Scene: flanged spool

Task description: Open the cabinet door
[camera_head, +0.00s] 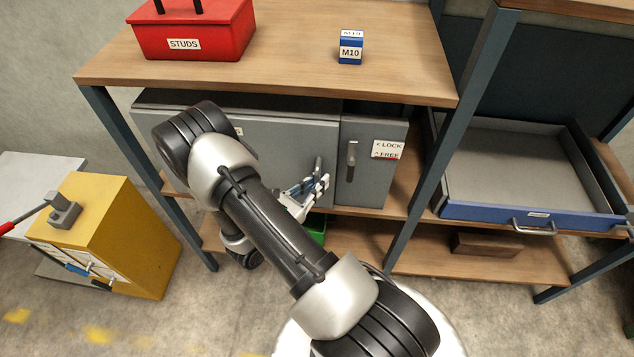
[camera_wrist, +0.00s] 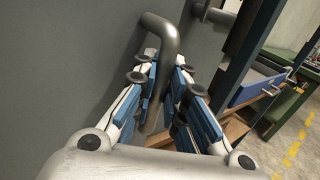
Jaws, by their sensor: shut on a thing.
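The grey cabinet door (camera_head: 290,140) is under the workbench top, partly hidden by my arm. It looks shut, its right edge beside a narrower grey panel. My gripper (camera_head: 314,187) is at the door's upright bar handle (camera_head: 319,167). In the wrist view the handle (camera_wrist: 163,40) rises between my gripper's blue-padded fingers (camera_wrist: 160,95), which are closed around it. The narrow panel has a dark upright latch handle (camera_head: 351,160), and a label (camera_head: 387,150) reading LOCK and FREE with arrows. The latch handle stands about upright.
A red STUDS box (camera_head: 195,35) and a blue M10 block (camera_head: 351,48) stand on the bench top (camera_head: 270,75). A blue-fronted drawer (camera_head: 490,213) is pulled out at the right. A yellow cabinet (camera_head: 120,235) stands at the left. A bench leg (camera_head: 425,185) stands right of the cabinet.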

